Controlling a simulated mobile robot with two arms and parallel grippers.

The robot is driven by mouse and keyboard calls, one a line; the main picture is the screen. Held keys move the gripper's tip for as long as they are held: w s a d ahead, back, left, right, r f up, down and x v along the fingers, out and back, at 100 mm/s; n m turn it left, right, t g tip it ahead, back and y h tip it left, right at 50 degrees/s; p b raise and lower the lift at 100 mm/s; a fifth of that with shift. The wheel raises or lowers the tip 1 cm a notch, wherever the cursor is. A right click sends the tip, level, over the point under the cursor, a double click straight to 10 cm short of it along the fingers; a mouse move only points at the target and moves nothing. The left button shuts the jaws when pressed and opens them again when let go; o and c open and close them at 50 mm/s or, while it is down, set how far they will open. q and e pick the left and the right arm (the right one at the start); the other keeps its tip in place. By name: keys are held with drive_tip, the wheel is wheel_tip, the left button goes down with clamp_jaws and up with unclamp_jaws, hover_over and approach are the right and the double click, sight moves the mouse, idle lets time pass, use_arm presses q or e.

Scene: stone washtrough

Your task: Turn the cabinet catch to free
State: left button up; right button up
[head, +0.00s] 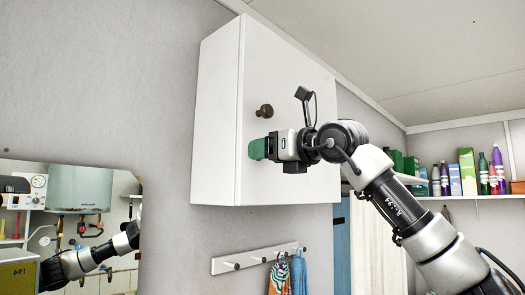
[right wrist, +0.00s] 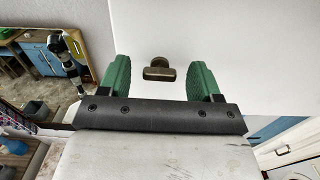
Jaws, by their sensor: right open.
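The white cabinet (head: 290,150) hangs on the grey wall in the head view. Its catch (head: 265,110) is a small dark brass piece on the front door. My right gripper (head: 257,149) is in front of the door, just below the catch, with green fingers. In the right wrist view the catch (right wrist: 158,74) shows as a short bar, lying level in the picture, between the two open fingers of my right gripper (right wrist: 160,65). There is a gap on both sides, and the fingers hold nothing. My left gripper cannot be made out.
A hook rail (head: 255,259) with hanging cloths is below the cabinet. A mirror (head: 70,185) is at the left, showing a boiler and part of an arm. A shelf (head: 465,197) with bottles and boxes is at the right. The ceiling is close above the cabinet.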

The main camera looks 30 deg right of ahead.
drive_tip(key=shift+c, duration=0.2)
drive_tip(key=c, duration=0.9)
drive_tip(key=shift+n, duration=0.4)
drive_tip(key=shift+a+f+n+p, duration=0.15)
drive_tip(key=shift+n+p, duration=1.2)
drive_tip(key=shift+n, duration=2.95)
drive_tip(key=shift+a+f+n+p, duration=0.1)
drive_tip(key=shift+n+p, duration=1.25)
drive_tip(key=shift+n, duration=2.95)
drive_tip(key=shift+r, duration=0.1)
